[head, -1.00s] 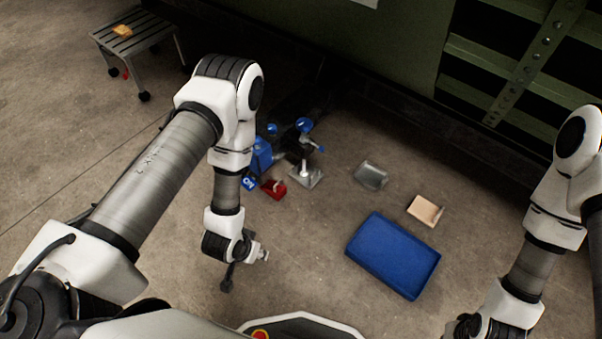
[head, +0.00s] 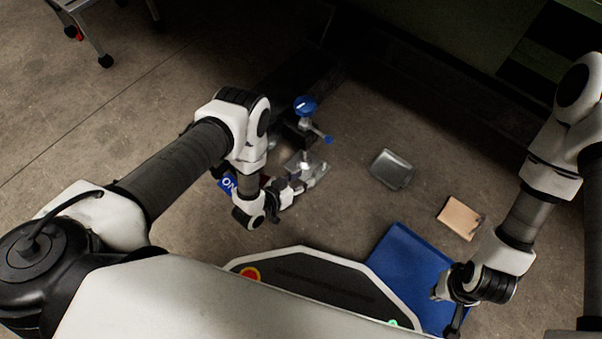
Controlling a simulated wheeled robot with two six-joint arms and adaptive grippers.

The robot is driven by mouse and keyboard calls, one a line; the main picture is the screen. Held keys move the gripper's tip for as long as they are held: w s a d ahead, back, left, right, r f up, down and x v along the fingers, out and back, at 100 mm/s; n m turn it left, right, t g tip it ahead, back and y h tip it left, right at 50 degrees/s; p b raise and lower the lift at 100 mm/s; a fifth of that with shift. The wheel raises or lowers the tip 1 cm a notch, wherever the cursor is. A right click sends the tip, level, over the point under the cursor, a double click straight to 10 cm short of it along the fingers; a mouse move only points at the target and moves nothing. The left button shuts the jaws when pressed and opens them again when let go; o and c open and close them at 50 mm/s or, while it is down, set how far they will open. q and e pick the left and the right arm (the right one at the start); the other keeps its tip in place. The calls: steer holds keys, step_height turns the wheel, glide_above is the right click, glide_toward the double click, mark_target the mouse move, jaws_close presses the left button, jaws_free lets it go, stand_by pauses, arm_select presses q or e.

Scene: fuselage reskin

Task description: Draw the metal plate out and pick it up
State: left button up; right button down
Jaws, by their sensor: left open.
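A flat silver metal plate (head: 391,170) lies on the floor right of centre, with nothing on it. A second shiny metal piece (head: 318,166) lies left of it, at the foot of a blue-knobbed clamp-like tool (head: 305,106); I cannot tell whether it is a loose plate or the tool's base. My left gripper (head: 303,188) is open, low over the floor at the near side of this second piece; whether it touches is unclear. My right gripper (head: 448,305) hangs over the blue mat or box at lower right, its fingers too dark to judge.
The blue mat or box (head: 405,258) lies on the floor, partly covered by my base and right arm. A tan block (head: 460,217) lies right of the silver plate. A blue item with white letters (head: 228,184) is beside my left wrist.

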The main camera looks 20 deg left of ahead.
mark_target(317, 168)
arm_select(q)
steer(key=shift+w+f, duration=0.15)
steer(key=b+x, duration=0.4)
steer(key=x, duration=0.2)
steer(key=shift+d+f, duration=0.15)
steer(key=shift+f, duration=0.05)
steer(key=shift+w+d+f+b, duration=0.1)
steer(key=shift+w+d+b, duration=0.1)
steer(key=shift+w+b, duration=0.25)
steer(key=shift+w, duration=0.1)
jaws_close()
